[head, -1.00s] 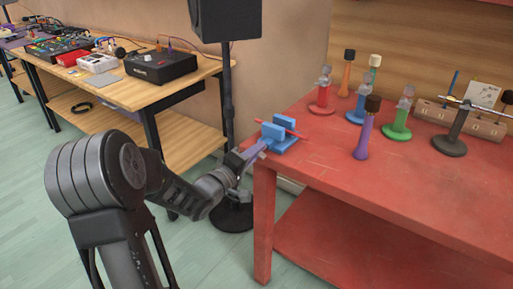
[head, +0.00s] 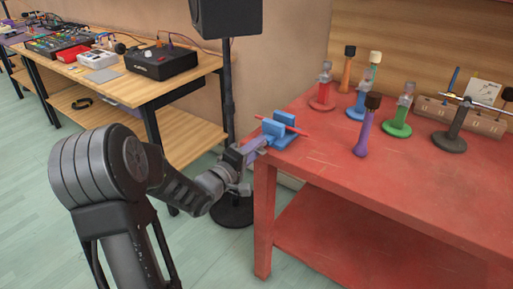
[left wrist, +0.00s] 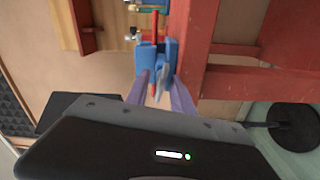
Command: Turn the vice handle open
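The blue vice (head: 279,131) sits at the near left corner of the red table. A red rod (head: 295,128) lies across its jaws. In the left wrist view the vice (left wrist: 145,57) is straight ahead, with a grey handle-like piece (left wrist: 163,80) on its near side. My left gripper (head: 258,147) reaches in from the left at the table corner, close to the vice. Its two purple fingers (left wrist: 161,95) are apart, one on each side of the grey piece. I cannot tell whether they touch it. My right gripper is out of view.
The red table (head: 330,170) also bears several coloured stands and mallets, including a purple mallet (head: 364,138), and a wooden rack at the right. A black speaker (head: 226,18) on a stand is behind my left gripper. A wooden bench (head: 150,85) with electronics stands behind at left.

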